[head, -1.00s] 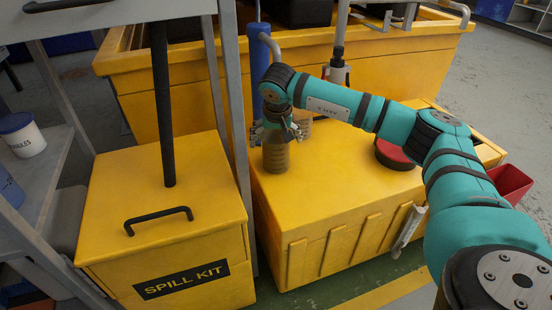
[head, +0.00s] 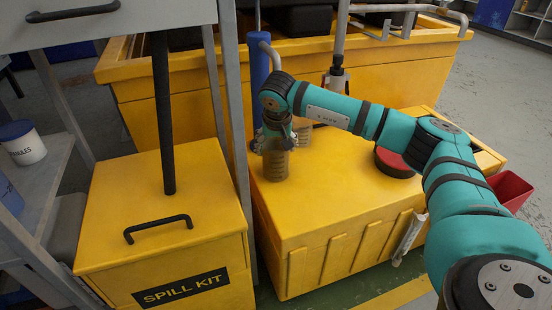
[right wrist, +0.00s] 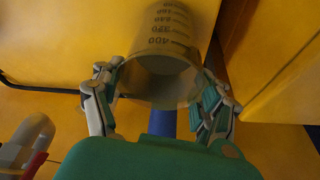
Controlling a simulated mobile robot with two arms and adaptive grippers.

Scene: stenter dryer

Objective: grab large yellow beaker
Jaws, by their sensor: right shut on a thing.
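The large yellow beaker (head: 275,165) is a translucent, yellow-brown cylinder standing on the near left part of the yellow box top. In the right wrist view the beaker (right wrist: 163,30) shows printed graduation marks, with its open rim toward the camera. My right gripper (head: 272,143) comes down over it from above and is shut on it near the rim. In the right wrist view the fingers of the gripper (right wrist: 163,88) lie on opposite sides of the rim. My left gripper is not in view.
The yellow box (head: 335,205) also bears a second, paler container (head: 302,127) just behind the beaker and a red-topped round item (head: 394,162). A blue post (head: 257,75) and a grey frame leg (head: 236,130) stand close left. The spill kit box (head: 160,225) is further left.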

